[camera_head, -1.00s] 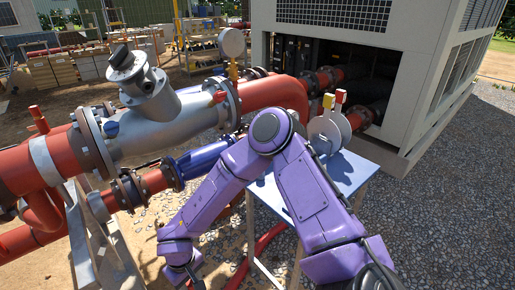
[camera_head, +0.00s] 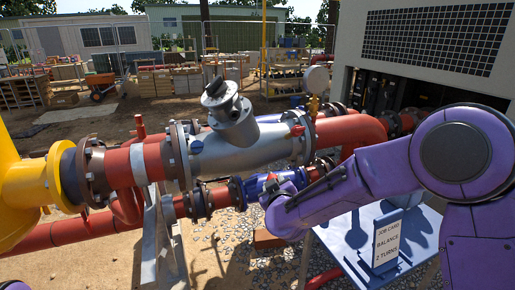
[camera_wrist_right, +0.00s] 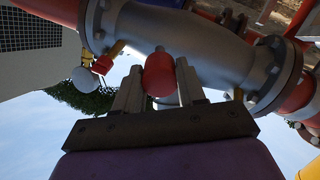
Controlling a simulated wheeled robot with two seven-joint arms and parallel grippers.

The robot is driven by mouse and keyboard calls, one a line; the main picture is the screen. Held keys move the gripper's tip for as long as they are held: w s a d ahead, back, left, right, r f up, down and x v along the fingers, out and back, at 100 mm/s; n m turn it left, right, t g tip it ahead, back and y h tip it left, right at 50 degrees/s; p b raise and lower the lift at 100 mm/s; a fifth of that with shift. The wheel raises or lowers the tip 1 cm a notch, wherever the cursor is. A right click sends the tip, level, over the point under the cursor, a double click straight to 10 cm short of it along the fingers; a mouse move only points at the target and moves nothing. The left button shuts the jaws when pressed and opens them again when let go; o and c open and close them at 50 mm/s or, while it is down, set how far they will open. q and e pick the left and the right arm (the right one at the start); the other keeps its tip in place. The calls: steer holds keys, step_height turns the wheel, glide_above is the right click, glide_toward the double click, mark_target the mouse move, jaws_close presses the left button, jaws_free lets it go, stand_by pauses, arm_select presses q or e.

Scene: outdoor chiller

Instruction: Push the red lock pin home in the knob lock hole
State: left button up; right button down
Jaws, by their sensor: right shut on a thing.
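In the right wrist view, my right gripper (camera_wrist_right: 158,66) is shut on the red lock pin (camera_wrist_right: 159,80), a rounded red piece with a grey tip pointing away from the palm. In the head view, my right arm reaches in from the right, and its gripper end is beside the blue valve body (camera_head: 256,186) on the lower red pipe. The wrist and forearm partly cover the valve there. The knob and its lock hole cannot be made out, and I cannot tell whether the pin touches them. My left gripper is out of view.
A large grey strainer (camera_head: 225,152) and red pipe run above the valve. A yellow pipe end (camera_head: 25,190) is at left. A blue table (camera_head: 345,270) with a job card (camera_head: 386,243) reading "Balance 2 turns" stands lower right. The chiller (camera_head: 430,50) is behind.

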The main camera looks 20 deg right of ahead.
steer(key=a+r+n+t+y, duration=0.2)
steer(key=r+y, duration=0.1)
steer(key=r, duration=0.4)
steer(key=a+r+n+t+y, duration=0.2)
steer(key=a+r+t+y, duration=0.1)
steer(key=r, duration=0.3)
steer(key=shift+a+r+n+y, duration=0.15)
steer(key=shift+r+n+y, duration=0.25)
steer(key=shift+y, duration=0.1)
steer(key=shift+s+f, duration=0.1)
steer(key=p+x, duration=0.1)
steer(key=x, duration=0.4)
steer(key=shift+w, duration=0.25)
